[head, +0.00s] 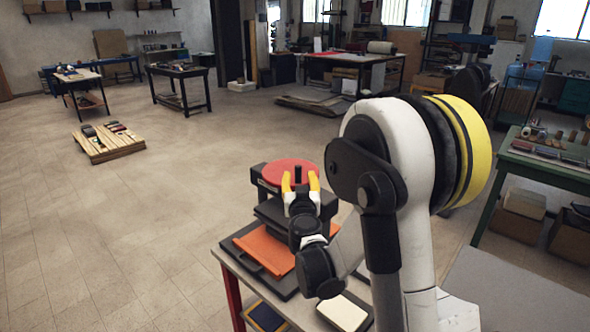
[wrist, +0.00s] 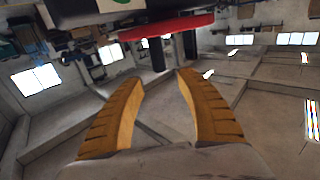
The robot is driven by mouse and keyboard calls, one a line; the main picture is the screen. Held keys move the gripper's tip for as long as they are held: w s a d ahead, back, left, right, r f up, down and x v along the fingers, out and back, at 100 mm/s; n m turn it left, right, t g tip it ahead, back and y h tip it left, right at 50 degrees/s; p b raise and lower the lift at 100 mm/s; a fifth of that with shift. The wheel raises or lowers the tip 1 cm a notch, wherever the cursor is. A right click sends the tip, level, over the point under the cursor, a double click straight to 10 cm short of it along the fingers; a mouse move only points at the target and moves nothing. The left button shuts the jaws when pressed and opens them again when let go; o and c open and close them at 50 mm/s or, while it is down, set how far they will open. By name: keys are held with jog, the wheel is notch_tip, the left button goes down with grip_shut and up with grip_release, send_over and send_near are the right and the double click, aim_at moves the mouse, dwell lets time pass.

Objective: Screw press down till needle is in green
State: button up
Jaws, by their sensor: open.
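The screw press (head: 262,187) stands on a small table, with a black frame and a flat red handwheel (head: 285,168) on top. A dark upright handle peg (head: 298,174) shows between my fingers in the head view. My gripper (head: 300,181) is open at the wheel's near side, its yellow fingers spread. No gauge, needle or green zone is visible.
A cream block (head: 342,312) and a dark blue item (head: 266,317) lie at the table's near side. My arm covers the table's right part. A low wooden pallet (head: 108,146) with small items is on the floor at left. Open floor lies left of the table.

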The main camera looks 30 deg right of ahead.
aim_at(298, 168)
jog(key=b+x, duration=0.1)
jog(key=x, duration=0.6)
jog(key=shift+c, duration=0.2)
grip_shut()
